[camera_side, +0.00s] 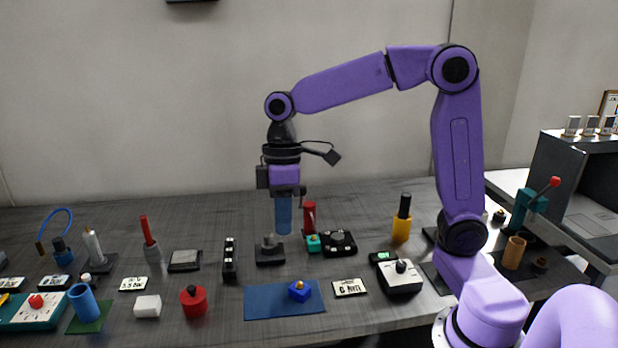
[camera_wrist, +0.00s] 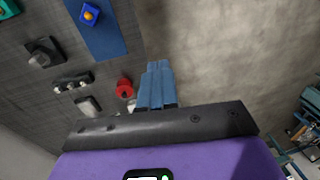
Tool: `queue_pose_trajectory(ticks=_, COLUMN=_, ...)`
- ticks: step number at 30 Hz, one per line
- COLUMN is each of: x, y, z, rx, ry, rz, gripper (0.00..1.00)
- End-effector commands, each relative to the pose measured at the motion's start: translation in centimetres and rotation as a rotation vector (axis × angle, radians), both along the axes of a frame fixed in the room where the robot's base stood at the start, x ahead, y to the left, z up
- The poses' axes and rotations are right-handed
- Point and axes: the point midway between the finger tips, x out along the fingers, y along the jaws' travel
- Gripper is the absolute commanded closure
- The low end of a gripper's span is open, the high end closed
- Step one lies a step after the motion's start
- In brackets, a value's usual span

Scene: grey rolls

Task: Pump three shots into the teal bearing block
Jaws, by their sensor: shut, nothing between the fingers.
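The teal bearing block (camera_side: 313,244) is a small teal cube with a brass-coloured fitting on top, standing mid-table in the side view. In the wrist view, a teal block (camera_wrist: 6,9) is partly cut off at the top left corner. A blue block (camera_side: 299,291) with a similar fitting sits on a blue mat (camera_side: 262,300); it also shows in the wrist view (camera_wrist: 89,14). My gripper (camera_side: 284,231) points down with its blue fingers together and empty, above the table and left of the teal block. The fingers also show in the wrist view (camera_wrist: 158,66).
A dark block with a grey top (camera_side: 269,250) stands just below and left of my fingers. A red cylinder (camera_side: 309,214) stands behind the teal block, and a black device (camera_side: 338,243) stands right beside it. A teal lever device (camera_side: 527,208) is at the far right. Clutter fills the left.

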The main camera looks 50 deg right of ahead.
Motion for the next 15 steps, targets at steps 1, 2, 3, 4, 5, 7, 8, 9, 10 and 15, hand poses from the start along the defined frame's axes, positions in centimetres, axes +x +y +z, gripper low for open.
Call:
queue_pose_trajectory(ticks=1, x=1.9, y=-0.7, z=0.2, rx=0.013, ry=0.005, rz=-0.028, gripper=1.0)
queue_pose_trajectory(ticks=2, x=2.9, y=-1.1, z=0.4, rx=0.023, ry=0.009, rz=-0.041, gripper=1.0)
queue_pose_trajectory(ticks=3, x=4.3, y=-1.7, z=0.6, rx=0.034, ry=0.011, rz=-0.054, gripper=1.0)
queue_pose_trajectory(ticks=4, x=5.2, y=-2.2, z=0.7, rx=0.043, ry=0.014, rz=-0.066, gripper=1.0)
queue_pose_trajectory(ticks=5, x=6.2, y=-2.7, z=0.9, rx=0.054, ry=0.015, rz=-0.077, gripper=1.0)
queue_pose_trajectory(ticks=7, x=8.4, y=-4.1, z=1.2, rx=0.075, ry=0.017, rz=-0.102, gripper=1.0)
queue_pose_trajectory(ticks=8, x=9.3, y=-4.8, z=1.3, rx=0.086, ry=0.016, rz=-0.112, gripper=1.0)
queue_pose_trajectory(ticks=9, x=10.5, y=-5.8, z=1.4, rx=0.1, ry=0.017, rz=-0.126, gripper=1.0)
queue_pose_trajectory(ticks=10, x=11.4, y=-6.6, z=1.5, rx=0.109, ry=0.015, rz=-0.136, gripper=1.0)
queue_pose_trajectory(ticks=15, x=15.6, y=-11.7, z=1.8, rx=0.169, ry=0.002, rz=-0.189, gripper=1.0)
